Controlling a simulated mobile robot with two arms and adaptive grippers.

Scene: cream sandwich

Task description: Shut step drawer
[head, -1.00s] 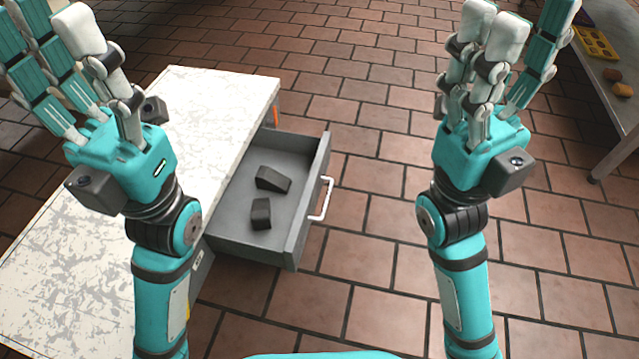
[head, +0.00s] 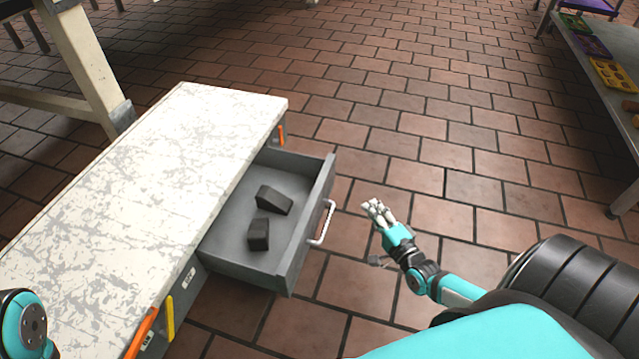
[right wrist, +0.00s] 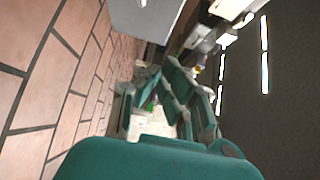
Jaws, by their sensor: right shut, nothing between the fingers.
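The grey step drawer (head: 308,225) stands pulled out from the right side of a low step with a scuffed white top (head: 140,190). Its pale handle (head: 323,222) is on the front panel. Two dark wedge blocks (head: 273,199) (head: 258,234) lie in the drawer. My right gripper (head: 370,207) is low, to the right of the handle and apart from it. It is shut and empty, fingers pointing up and left in the head view. Its fingers show in the right wrist view (right wrist: 168,95), with a grey panel above that looks like the drawer front. My left gripper is out of view.
Orange and yellow tools (head: 168,318) hang on the step's near side. A table leg (head: 82,60) stands at the back left. A side table (head: 590,75) with trays is at the far right. Tiled floor (head: 430,130) is open beyond the drawer.

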